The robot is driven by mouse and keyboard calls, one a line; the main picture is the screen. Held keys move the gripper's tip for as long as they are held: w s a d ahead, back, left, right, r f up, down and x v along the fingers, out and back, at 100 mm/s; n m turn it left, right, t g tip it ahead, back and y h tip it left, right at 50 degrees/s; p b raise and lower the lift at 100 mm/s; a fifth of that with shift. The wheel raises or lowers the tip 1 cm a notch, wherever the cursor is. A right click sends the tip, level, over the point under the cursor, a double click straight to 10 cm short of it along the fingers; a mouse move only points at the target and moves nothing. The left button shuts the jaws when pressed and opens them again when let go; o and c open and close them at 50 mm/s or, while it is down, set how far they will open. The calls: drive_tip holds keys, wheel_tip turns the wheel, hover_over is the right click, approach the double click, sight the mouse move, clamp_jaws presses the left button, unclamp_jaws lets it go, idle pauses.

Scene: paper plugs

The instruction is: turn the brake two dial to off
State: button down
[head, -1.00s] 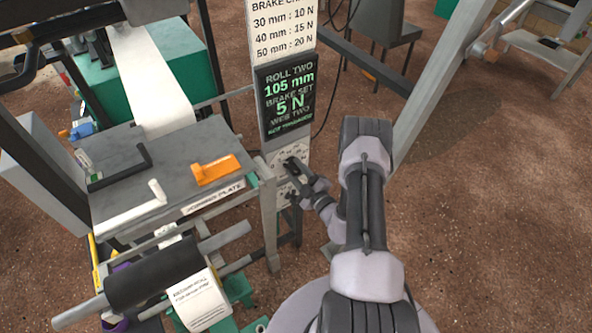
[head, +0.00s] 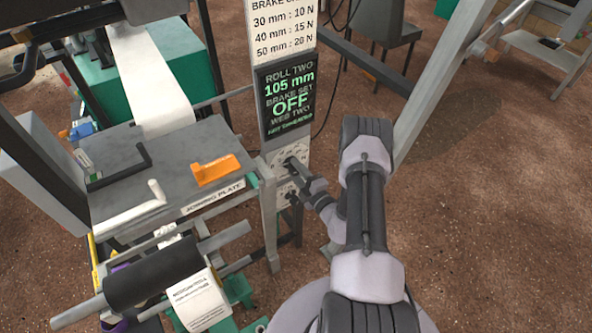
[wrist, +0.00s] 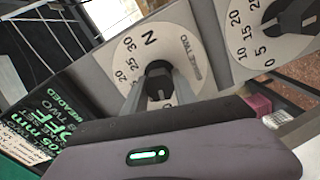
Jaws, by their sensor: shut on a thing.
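The brake two dial is a white round face (wrist: 168,48) with a dark knob (wrist: 157,78) in the wrist view, marked "BRAKE TWO" with numbers and N. My gripper (wrist: 158,92) is shut on the knob, one finger on each side. In the head view my gripper (head: 296,180) reaches the dial panel (head: 275,157) below the display; the fingers and arm partly hide the dials. The display (head: 287,95) reads "ROLL TWO 105 mm, BRAKE SET OFF, WEB TWO" with a smaller line below. The knob's pointer is hidden by the gripper.
A second dial (wrist: 265,30) with a dark knob sits to the right in the wrist view. The floor to the right is open.

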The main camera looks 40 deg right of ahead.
drive_tip(key=c, duration=1)
unclamp_jaws()
drive_tip(key=shift+s, duration=0.15)
drive_tip(key=s+a+p, duration=0.1)
drive_tip(key=s+p, duration=0.3)
drive_tip(key=s, duration=1.3)
drive_tip(key=shift+s, duration=0.1)
